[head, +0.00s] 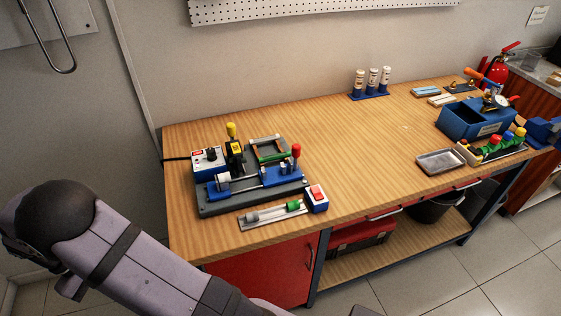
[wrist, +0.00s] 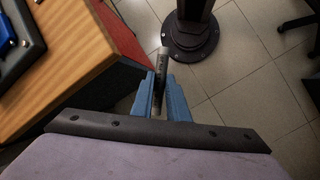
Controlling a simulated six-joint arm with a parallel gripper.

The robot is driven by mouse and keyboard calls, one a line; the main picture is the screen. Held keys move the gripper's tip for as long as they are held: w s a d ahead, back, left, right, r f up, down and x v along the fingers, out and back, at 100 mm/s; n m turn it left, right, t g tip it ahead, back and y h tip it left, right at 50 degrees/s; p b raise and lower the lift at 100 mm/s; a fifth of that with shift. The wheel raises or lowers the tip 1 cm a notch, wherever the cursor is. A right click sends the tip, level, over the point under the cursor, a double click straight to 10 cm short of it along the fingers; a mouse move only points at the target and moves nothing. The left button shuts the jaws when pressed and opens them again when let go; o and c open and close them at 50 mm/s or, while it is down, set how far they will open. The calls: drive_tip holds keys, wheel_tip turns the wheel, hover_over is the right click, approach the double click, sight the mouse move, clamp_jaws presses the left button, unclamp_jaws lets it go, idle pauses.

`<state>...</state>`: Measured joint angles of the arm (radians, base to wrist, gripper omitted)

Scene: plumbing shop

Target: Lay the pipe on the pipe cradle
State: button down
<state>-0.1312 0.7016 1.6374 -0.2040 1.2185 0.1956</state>
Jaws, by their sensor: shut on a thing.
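My gripper (wrist: 162,76) shows in the wrist view, with its two blue fingers shut on a short grey pipe (wrist: 162,60). The pipe sticks out past the fingertips, over the floor beside the bench. In the head view the gripper and the pipe are out of frame. A blue fixture on a dark base plate (head: 212,208) stands on the left part of the bench. I cannot tell for sure which part of it is the pipe cradle. The corner of a dark plate (wrist: 28,42) with blue parts shows at the wrist view's upper left.
The wooden bench (head: 345,140) has a clear middle. Three bottles (head: 372,80) stand behind.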

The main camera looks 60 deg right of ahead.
drive_tip(key=shift+d, duration=0.1)
idle(0.6)
drive_tip(key=shift+d+r+p, duration=0.3)
drive_tip(key=shift+d, duration=0.05)
drive_tip(key=s+d+r+m+y+p, duration=0.2)
drive_tip(key=s+d+r+m+p, duration=0.25)
drive_tip(key=d, duration=0.75)
drive_tip(key=s+d+r+m+y+p, duration=0.15)
drive_tip(key=s+d+r+p, duration=0.4)
drive_tip(key=d, duration=0.65)
drive_tip(key=s+d+r+m+y+p, duration=0.25)
drive_tip(key=s+d+p, duration=0.45)
drive_tip(key=d, duration=0.5)
drive_tip(key=w+d+n+h, duration=0.1)
drive_tip(key=d+n+h, duration=0.2)
drive_tip(key=d+n, duration=0.2)
drive_tip(key=w+d+r+n+t+h, duration=0.1)
drive_tip(key=d+n+h, duration=0.2)
drive_tip(key=n, duration=0.9)
drive_tip(key=shift+w+d+r+b, duration=0.2)
drive_tip(key=shift+w+d+b, duration=0.2)
drive_tip(key=shift+d, duration=1.05)
drive_tip(key=shift+f, duration=0.2)
